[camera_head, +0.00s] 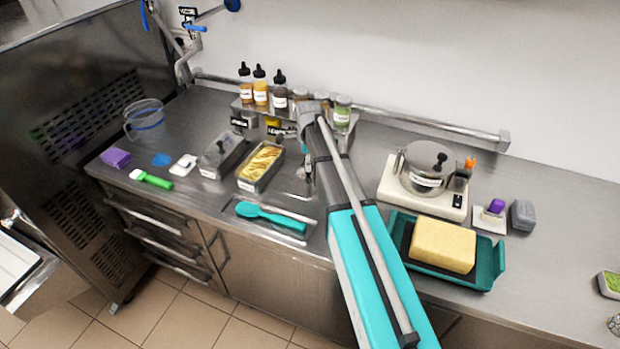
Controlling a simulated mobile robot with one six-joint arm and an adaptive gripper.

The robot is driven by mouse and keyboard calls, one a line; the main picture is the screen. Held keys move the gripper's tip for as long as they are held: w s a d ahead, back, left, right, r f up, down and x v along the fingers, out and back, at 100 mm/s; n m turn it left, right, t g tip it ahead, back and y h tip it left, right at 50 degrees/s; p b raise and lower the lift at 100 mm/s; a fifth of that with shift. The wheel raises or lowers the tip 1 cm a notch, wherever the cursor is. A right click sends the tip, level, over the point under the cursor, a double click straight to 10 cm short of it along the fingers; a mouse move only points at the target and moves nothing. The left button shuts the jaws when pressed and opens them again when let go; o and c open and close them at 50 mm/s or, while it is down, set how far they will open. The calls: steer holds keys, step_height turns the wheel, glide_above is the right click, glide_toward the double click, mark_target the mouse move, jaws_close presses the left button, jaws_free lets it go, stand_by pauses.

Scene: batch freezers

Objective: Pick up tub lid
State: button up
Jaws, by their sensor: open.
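A tub (210,171) with a grey metal lid (222,146) on it and a dark knob on top stands on the steel counter, left of centre. Beside it to the right is an open tub (245,186) of yellow ice cream. My arm reaches up from the bottom of the picture. My gripper (306,168) seems to hang under the arm's far end, right of the open tub and apart from the lid. It is small, dark and partly hidden by the arm. It is open, and I see nothing held in it.
A rack with bottles (260,88) and jars stands behind. A teal spatula (270,216) lies in front of the tubs. A green-handled tool (152,179) and a clear jug (146,121) are left. A lidded pot (428,165) and teal tray (485,277) are right.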

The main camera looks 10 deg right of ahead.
mark_target(308, 174)
steer(key=shift+f, duration=0.15)
steer(key=f+b, duration=0.5)
steer(key=shift+w+a, duration=0.1)
steer(key=shift+w, duration=0.1)
stand_by(0.3)
stand_by(0.5)
jaws_close()
